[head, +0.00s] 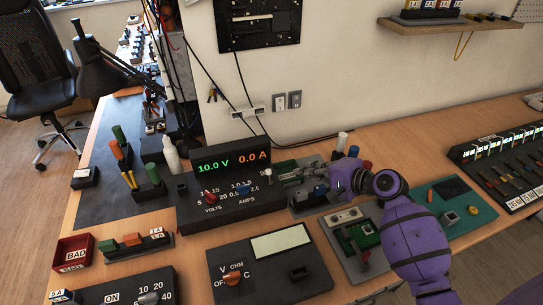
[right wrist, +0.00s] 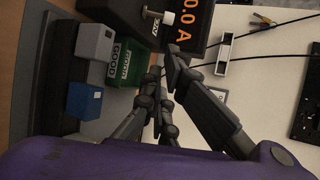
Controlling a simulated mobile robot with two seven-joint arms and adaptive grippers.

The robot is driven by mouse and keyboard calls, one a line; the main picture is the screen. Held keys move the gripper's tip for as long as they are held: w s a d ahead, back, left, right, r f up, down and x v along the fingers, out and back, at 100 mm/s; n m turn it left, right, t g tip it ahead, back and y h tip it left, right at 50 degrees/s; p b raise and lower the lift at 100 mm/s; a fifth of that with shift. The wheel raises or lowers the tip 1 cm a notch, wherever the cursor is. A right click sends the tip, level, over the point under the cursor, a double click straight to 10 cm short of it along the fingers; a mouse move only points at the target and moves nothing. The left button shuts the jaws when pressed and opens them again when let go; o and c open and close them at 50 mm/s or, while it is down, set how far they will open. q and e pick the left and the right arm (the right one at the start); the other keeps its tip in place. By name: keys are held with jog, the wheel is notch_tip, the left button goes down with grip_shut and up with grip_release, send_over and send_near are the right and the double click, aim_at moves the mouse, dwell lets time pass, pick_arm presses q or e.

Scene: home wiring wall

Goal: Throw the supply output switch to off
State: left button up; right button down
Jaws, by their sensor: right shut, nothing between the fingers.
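The black power supply (head: 232,204) stands on the bench, its display (head: 232,160) lit with 10.0 V in green and 0.0 A in orange. A small pale-tipped toggle (head: 268,175) sticks up at the right end of its panel. It also shows in the right wrist view as a white-capped lever (right wrist: 165,18) beside a small label. I cannot tell its on or off position. My right gripper (head: 309,173) is just right of the supply, shut and empty. In the right wrist view its fingers (right wrist: 167,88) are apart from the toggle. My left gripper is out of view.
Right of the supply are a green GOOD box (right wrist: 128,62) and a blue block (right wrist: 84,101), close to my gripper. A multimeter (head: 272,264) lies in front, and a fixture with a green board (head: 358,238) sits beside my right arm. The wall (head: 340,70) is behind.

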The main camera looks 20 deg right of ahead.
aim_at(269, 177)
jog(key=x, duration=0.9)
jog(key=shift+s+a+f, duration=0.2)
jog(key=shift+a+f, duration=0.15)
jog(key=shift+a, duration=0.2)
